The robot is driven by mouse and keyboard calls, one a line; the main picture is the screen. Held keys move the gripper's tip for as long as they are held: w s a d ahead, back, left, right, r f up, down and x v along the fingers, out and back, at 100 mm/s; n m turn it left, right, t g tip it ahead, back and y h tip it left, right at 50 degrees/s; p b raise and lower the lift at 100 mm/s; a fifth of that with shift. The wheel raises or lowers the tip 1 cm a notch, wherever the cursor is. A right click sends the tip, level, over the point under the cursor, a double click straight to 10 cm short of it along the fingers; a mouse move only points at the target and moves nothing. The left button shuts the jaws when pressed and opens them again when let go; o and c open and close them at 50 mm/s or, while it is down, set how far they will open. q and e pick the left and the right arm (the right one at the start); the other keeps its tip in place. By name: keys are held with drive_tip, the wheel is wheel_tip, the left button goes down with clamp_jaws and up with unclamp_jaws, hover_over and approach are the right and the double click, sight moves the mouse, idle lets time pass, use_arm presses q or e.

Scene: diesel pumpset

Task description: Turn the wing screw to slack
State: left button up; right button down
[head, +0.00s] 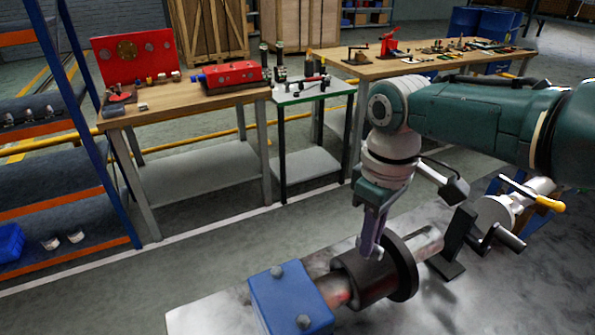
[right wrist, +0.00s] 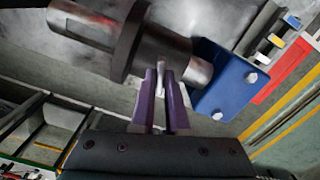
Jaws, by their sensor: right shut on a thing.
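My right gripper (head: 370,243) reaches down onto the dark collar of a horizontal shaft assembly on the bench. In the right wrist view its two purple fingers (right wrist: 163,78) are shut on a small pale metal piece, which looks like the wing screw (right wrist: 162,88). The screw stands out from the side of the dark cylindrical collar (right wrist: 183,72), beside its wide flange (head: 402,268). In the head view the fingers hide the screw, so its turn angle cannot be told. My left gripper is not in view.
A blue block (head: 288,297) with bolts stands close to the collar, also near the fingers in the right wrist view (right wrist: 222,85). A black bracket (head: 455,240) and a yellow-gripped lever (head: 535,195) stand to the right. Wooden workbenches (head: 180,107) are behind, across open floor.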

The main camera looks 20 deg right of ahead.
drive_tip(key=n, duration=0.4)
drive_tip(key=shift+n, duration=0.3)
drive_tip(key=n, duration=0.4)
drive_tip(key=shift+b, duration=0.3)
drive_tip(key=shift+n, duration=0.4)
drive_tip(key=c, duration=0.9)
unclamp_jaws()
